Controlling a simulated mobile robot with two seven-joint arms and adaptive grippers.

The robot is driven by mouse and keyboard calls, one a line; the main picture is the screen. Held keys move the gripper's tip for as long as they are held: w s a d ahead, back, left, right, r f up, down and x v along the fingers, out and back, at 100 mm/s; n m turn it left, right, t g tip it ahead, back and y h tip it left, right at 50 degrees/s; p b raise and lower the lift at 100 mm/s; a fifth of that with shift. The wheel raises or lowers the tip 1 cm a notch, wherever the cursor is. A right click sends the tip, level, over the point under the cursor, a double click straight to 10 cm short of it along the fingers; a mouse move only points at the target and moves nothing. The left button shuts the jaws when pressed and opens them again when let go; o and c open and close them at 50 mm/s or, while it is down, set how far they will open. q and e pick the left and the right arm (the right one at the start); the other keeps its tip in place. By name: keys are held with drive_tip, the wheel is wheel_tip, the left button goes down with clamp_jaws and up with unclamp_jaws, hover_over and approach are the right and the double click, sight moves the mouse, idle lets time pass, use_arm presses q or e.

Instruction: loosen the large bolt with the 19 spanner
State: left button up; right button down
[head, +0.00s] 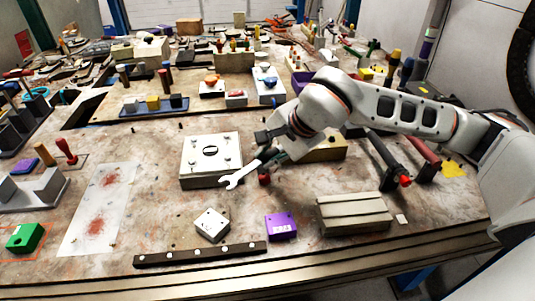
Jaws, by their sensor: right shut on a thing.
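A spanner (243,174) with a pale open-ended head is held in my right gripper (272,150). Its jaw points down and left, beside the right front corner of a pale square block (211,178). The block has a dark round feature (210,151) at its centre and several small bolt heads near its corners. I cannot tell which is the large bolt, nor read a size on the spanner. The spanner's jaw appears apart from these bolt heads. My right gripper is shut on the spanner and hides its other end. My left gripper is not in view.
In front lie a small white block (211,224), a purple block (281,227), a dark strip (200,254) and a ribbed beige block (354,213). A white sheet (97,209) lies left. A tan block (325,149) stands behind my arm. The back is crowded.

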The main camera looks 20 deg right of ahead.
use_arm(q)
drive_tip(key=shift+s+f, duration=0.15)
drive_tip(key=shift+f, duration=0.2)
use_arm(e)
drive_tip(key=shift+f, duration=0.45)
drive_tip(key=shift+s+d+n+y+b, duration=0.35)
drive_tip(key=shift+s+d+n+y, duration=0.25)
drive_tip(key=shift+s+n, duration=0.4)
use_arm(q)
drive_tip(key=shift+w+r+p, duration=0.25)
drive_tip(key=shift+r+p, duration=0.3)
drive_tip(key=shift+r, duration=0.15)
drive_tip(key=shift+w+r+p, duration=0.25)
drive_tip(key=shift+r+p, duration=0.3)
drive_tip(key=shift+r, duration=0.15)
use_arm(e)
drive_tip(key=shift+w+r, duration=0.15)
drive_tip(key=shift+r, duration=1.65)
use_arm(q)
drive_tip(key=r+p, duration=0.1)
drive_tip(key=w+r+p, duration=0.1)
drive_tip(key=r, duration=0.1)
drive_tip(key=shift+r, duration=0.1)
use_arm(e)
wheel_tip(320, 180, up, 4)
drive_tip(key=shift+f, duration=0.1)
